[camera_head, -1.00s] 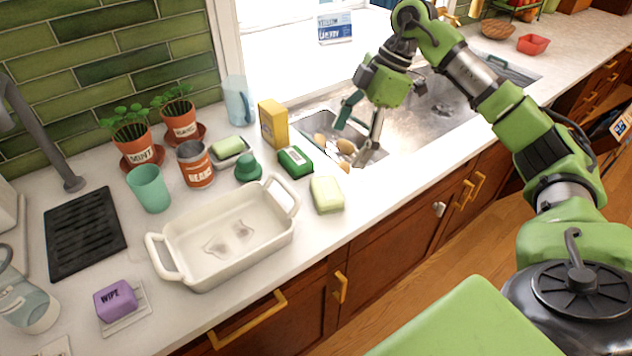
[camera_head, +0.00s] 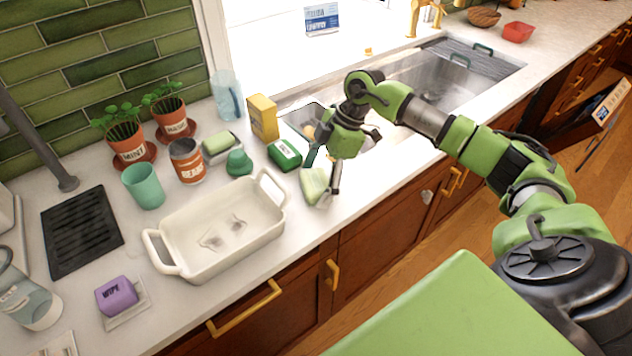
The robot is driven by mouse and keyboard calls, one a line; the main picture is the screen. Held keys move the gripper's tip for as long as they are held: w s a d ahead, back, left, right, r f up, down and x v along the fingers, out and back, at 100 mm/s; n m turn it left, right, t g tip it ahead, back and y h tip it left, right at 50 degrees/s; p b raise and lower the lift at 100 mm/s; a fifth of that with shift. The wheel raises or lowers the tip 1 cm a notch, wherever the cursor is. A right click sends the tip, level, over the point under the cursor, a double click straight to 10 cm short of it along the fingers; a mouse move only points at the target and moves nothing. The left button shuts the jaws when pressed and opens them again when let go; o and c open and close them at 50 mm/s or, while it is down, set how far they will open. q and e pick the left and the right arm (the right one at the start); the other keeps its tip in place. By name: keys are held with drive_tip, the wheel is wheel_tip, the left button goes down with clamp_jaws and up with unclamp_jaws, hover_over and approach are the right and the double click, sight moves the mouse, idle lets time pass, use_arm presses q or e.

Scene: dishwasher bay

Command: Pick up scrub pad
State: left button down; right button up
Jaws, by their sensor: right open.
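A pale yellow-green pad (camera_head: 312,187), which looks like the scrub pad, lies on the counter to the right of the white baking dish (camera_head: 180,248). My right gripper (camera_head: 322,180) is open and points down at the pad. One finger is behind the pad's upper edge and the other is by its right side. I cannot tell whether the fingers touch it. The gripper hides part of the pad. My left gripper is not in view.
A green box (camera_head: 284,155), a yellow box (camera_head: 263,118) and a green scrubber-like knob (camera_head: 238,164) stand close behind. Another green pad (camera_head: 217,142) sits in a small dish. The sink (camera_head: 440,85) is to the right. The counter's front edge is near.

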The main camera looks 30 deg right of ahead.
drive_tip(key=shift+f, duration=0.1)
drive_tip(key=shift+c, duration=1.1)
drive_tip(key=c, duration=1)
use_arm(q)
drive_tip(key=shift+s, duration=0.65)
